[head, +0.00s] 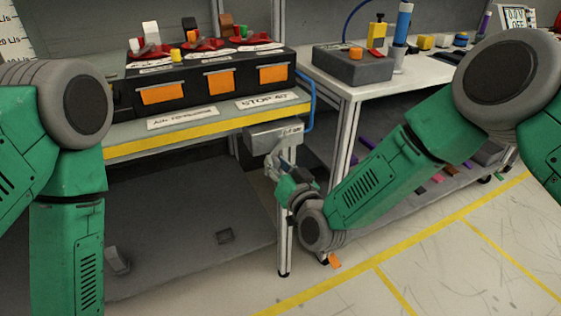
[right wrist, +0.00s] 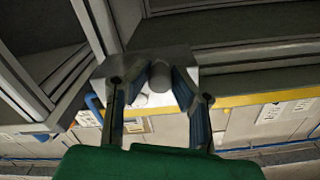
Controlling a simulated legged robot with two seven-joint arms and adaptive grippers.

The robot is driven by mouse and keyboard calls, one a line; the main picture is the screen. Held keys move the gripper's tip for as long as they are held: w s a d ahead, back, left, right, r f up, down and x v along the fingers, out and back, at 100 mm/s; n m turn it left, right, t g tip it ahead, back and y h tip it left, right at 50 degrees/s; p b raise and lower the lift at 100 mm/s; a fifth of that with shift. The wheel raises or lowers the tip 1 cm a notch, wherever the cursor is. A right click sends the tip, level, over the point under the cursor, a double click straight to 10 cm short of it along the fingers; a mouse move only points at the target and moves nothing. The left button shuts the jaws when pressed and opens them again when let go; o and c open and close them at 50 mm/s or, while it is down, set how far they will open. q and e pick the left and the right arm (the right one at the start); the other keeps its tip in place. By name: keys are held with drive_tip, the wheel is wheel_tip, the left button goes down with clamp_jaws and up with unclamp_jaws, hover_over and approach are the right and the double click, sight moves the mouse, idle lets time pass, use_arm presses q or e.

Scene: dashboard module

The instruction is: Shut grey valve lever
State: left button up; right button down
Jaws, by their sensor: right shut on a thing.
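The grey valve box (head: 265,138) hangs under the front right corner of the workbench, with a small label on its face. It also shows in the right wrist view (right wrist: 185,60). The grey valve lever (right wrist: 159,76) shows there as a rounded grey end between my fingers. My right gripper (head: 277,169) is just below the box in the head view, and its blue-padded fingers (right wrist: 155,88) are shut on the lever. In the head view the fingers and wrist largely hide the lever. My left arm runs down out of the picture, and its gripper is not in view.
The workbench has a yellow front edge (head: 192,134) and bears a black box (head: 205,82) with orange panels. A white side table (head: 350,91) stands close on the right. A blue hose (head: 309,103) runs beside the valve box. The bench leg (head: 285,240) is close behind my right wrist.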

sight(264, 144)
drive_tip(key=m, duration=0.3)
drive_tip(key=shift+s+a+r+p, duration=0.25)
drive_tip(key=shift+a+r+p, duration=0.1)
drive_tip(key=shift+r, duration=0.05)
drive_tip(key=m, duration=0.1)
drive_tip(key=r+m, duration=0.1)
drive_tip(key=shift+s+a+m, duration=0.1)
drive_tip(key=shift+a+m, duration=0.15)
drive_tip(key=shift+m, duration=0.05)
drive_tip(key=shift+a+r+m+p, duration=0.1)
drive_tip(key=shift+r+m+p, duration=0.3)
drive_tip(key=shift+m, duration=0.8)
drive_tip(key=shift+a+r+m+p, duration=0.1)
drive_tip(key=shift+r+m, duration=0.45)
drive_tip(key=shift+m, duration=0.65)
drive_tip(key=shift+d, duration=0.1)
drive_tip(key=c, duration=1.4)
unclamp_jaws()
drive_tip(key=shift+s, duration=0.15)
